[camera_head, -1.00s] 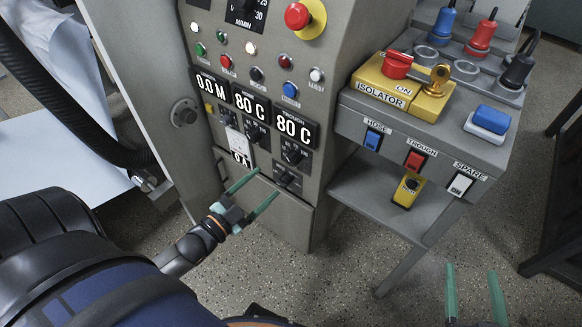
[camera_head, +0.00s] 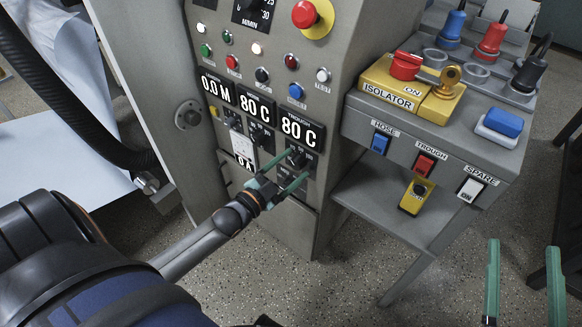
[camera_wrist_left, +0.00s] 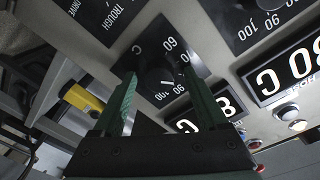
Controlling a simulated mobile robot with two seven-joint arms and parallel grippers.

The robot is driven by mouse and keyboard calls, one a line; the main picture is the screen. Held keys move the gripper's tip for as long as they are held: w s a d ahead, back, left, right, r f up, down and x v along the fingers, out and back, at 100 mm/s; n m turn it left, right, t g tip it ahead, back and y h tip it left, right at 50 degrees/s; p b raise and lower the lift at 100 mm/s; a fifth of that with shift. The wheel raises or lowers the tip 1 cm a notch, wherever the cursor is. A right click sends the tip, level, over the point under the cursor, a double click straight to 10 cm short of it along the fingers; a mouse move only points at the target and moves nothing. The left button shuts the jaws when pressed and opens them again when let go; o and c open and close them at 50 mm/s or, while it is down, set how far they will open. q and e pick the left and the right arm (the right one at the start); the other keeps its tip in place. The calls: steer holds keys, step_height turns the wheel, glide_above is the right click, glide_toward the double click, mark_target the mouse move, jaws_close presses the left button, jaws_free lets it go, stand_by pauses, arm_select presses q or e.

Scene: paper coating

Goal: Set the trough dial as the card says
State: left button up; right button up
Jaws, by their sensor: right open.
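The trough dial (camera_head: 297,158) is a dark knob on a black plate under the right-hand display (camera_head: 299,129), which reads 80 C. My left gripper (camera_head: 295,168) is at this dial, fingers apart. In the left wrist view the dial (camera_wrist_left: 157,78) shows between the two green fingers (camera_wrist_left: 158,82), its scale marked from 60 to 100. I cannot tell whether the fingers touch the knob, or read its setting exactly. My right gripper (camera_head: 525,282) is open and empty at the lower right. I see no readable card.
The hose dial (camera_head: 261,137) is just left, under another 80 C display (camera_head: 257,108). A red emergency button (camera_head: 306,14) and several small buttons sit above. The isolator (camera_head: 410,88) and rocker switches, including the red trough switch (camera_head: 424,164), are on the bench right.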

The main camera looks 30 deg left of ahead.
arm_select(q)
jaws_close()
stand_by(0.4)
arm_select(e)
steer(key=shift+f, duration=0.1)
arm_select(q)
steer(key=n+p, duration=0.2)
steer(key=n, duration=0.2)
steer(key=n+p, duration=0.2)
steer(key=n, duration=0.4)
steer(key=shift+d+n+t, duration=0.1)
steer(key=shift+n+t, duration=0.2)
steer(key=shift+n, duration=0.1)
steer(key=n, duration=0.3)
steer(key=shift+f+y, duration=0.1)
steer(key=shift+y, duration=0.2)
steer(key=shift+n, duration=1.4)
arm_select(e)
steer(key=s+f+m+g+h, duration=0.2)
steer(key=f+g, duration=0.3)
steer(key=f, duration=0.7)
steer(key=s+f+m+g+h, duration=0.2)
steer(key=s+f+g, duration=0.2)
steer(key=f, duration=0.7)
steer(key=shift+d+f+g, duration=0.3)
steer(key=shift+f+g, duration=0.05)
steer(key=shift+g, duration=0.35)
steer(key=shift+s+f, duration=0.15)
